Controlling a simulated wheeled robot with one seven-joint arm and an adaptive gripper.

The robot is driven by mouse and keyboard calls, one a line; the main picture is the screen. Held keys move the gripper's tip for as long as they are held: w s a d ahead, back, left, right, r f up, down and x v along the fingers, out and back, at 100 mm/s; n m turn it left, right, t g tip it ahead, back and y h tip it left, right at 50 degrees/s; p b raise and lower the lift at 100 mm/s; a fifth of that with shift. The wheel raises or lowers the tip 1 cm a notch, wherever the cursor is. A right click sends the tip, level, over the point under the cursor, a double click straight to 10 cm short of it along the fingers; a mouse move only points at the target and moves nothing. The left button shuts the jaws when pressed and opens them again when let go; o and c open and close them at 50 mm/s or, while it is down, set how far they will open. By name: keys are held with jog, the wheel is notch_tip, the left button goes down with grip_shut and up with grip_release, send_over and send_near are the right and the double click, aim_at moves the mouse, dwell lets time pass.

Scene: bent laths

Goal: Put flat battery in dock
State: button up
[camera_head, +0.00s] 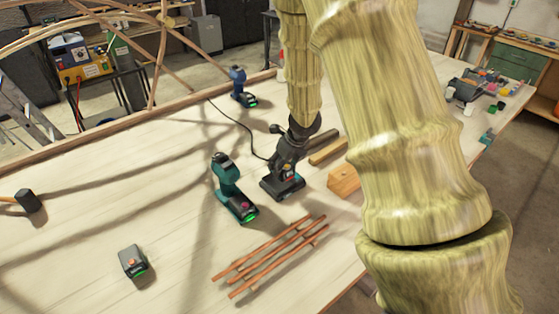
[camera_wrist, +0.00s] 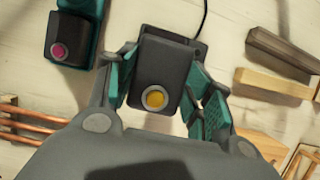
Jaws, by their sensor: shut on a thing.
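My gripper (camera_head: 286,163) is shut on a dark battery, seen in the wrist view (camera_wrist: 163,68) with a round yellow button on its near face. The teal finger pads press on its two sides. The dark charging dock (camera_head: 281,190) lies on the bench directly under my gripper. In the wrist view a dark edge of the dock (camera_wrist: 202,47) shows behind the battery, with a black cable running up from it. A small red spot shows low at the gripper in the head view. I cannot tell whether the battery is fully seated or just above the dock.
A loose battery with a green light (camera_head: 132,260) lies front left. Copper-coloured rods (camera_head: 270,257) lie in front; wooden blocks (camera_head: 343,180) are at right.

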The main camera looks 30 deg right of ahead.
jog(key=shift+s, duration=0.15)
jog(key=w+f, duration=0.1)
jog(key=w+f+b, duration=0.1)
jog(key=f, duration=0.1)
jog(key=shift+w+f, duration=0.25)
jog(key=shift+w, duration=0.1)
jog(key=shift+w+f+b, duration=0.2)
jog(key=shift+f+b, duration=0.3)
jog(key=shift+f, duration=0.2)
jog(key=shift+s+r, duration=0.15)
jog(key=shift+f+b, duration=1.1)
jog(key=shift+b, duration=0.2)
dwell(1.5)
jog(key=shift+r, duration=0.1)
jog(key=o, duration=1.4)
jog(key=shift+c, duration=0.2)
